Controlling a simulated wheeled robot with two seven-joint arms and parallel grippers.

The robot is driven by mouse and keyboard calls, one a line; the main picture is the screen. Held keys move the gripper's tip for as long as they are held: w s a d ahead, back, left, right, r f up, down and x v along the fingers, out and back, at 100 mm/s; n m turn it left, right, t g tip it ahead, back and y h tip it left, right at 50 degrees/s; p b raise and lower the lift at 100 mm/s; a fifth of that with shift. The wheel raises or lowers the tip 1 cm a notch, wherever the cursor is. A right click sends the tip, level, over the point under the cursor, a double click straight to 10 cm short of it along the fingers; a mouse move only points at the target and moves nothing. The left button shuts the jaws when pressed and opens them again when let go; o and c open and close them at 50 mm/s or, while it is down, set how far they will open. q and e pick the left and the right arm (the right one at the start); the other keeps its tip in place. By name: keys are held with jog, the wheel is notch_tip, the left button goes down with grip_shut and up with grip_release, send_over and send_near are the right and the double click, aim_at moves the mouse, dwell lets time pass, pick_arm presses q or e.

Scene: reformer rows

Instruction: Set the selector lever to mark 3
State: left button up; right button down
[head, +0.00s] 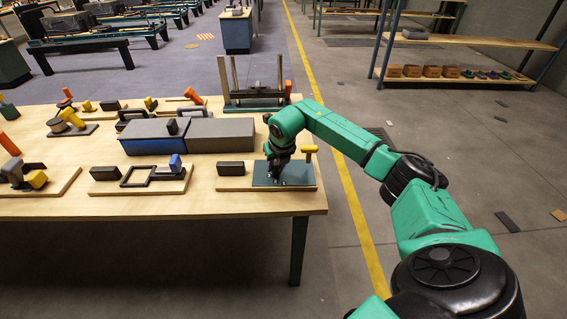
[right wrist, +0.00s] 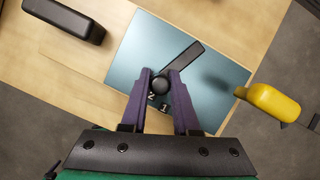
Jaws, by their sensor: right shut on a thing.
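The selector has a blue-grey plate (head: 298,178) on a wooden board at the table's right front corner. In the right wrist view the plate (right wrist: 135,52) carries a dark lever (right wrist: 188,55) with a round black knob (right wrist: 159,85) at its near end. My right gripper (head: 274,172) is over the plate; in the wrist view its purple fingers (right wrist: 160,82) are shut on the knob, one on each side. White marks 2 (right wrist: 151,96) and 1 (right wrist: 165,107) show between the fingers, with the knob closest to 2. Mark 3 is not visible. My left gripper is out of view.
A black block handle (head: 231,168) stands left of the plate, and a yellow handle (head: 310,150) stands at its right edge. Other boards with handles and a grey box (head: 222,134) fill the table.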

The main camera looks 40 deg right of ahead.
jog(key=m, duration=0.1)
jog(key=w+m+h, duration=0.1)
jog(key=shift+w+a+m, duration=0.3)
jog(key=shift+a, duration=0.1)
jog(key=shift+w+a+m+g+h+b, duration=0.1)
jog(key=shift+w+m+g+h+b, duration=0.4)
jog(key=shift+m, duration=0.8)
jog(key=shift+w, duration=0.2)
jog(key=c, duration=0.7)
grip_release()
jog(key=shift+o, duration=0.2)
jog(key=shift+r, duration=0.15)
